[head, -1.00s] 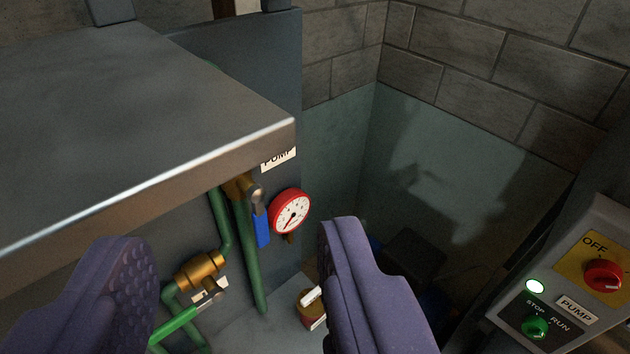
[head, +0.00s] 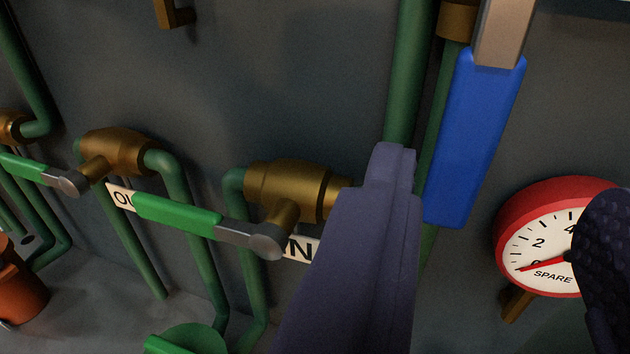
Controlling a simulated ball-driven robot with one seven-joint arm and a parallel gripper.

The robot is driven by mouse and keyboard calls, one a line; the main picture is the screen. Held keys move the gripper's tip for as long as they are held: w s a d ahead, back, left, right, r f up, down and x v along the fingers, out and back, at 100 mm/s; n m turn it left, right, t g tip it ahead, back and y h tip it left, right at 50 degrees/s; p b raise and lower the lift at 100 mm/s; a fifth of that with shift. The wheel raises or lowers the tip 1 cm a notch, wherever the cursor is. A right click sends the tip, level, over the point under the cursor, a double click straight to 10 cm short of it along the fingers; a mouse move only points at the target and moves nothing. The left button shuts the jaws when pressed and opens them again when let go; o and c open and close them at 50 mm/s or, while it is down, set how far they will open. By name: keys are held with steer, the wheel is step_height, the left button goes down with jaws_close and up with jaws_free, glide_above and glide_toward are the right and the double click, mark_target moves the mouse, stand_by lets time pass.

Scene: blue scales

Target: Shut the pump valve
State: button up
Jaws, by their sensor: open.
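A blue lever handle (head: 474,140) on a grey metal stem hangs down at the upper right, tilted slightly and roughly in line with the green pipe (head: 408,75) behind it. In the earlier view this blue-handled valve is below a PUMP label; the label is out of view now. The valve's brass body (head: 457,20) shows only in part at the top edge. My gripper (head: 503,175) is open and empty, with purple fingers. The left finger is just left of the handle's lower end; the right finger is further right. In the picture the handle lies between them; contact cannot be told.
A red-rimmed gauge (head: 540,235) marked SPARE is partly hidden by my right finger. Left are brass valves with green levers: one (head: 180,213) near a partly hidden label, another (head: 35,168) further left. An orange pot-like object (head: 18,285) stands at the lower left.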

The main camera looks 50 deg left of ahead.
mark_target(474, 130)
steer(key=b+x, duration=0.1)
steer(key=x, duration=0.6)
steer(key=shift+w+a, duration=0.1)
steer(key=shift+a, duration=0.1)
jaws_close()
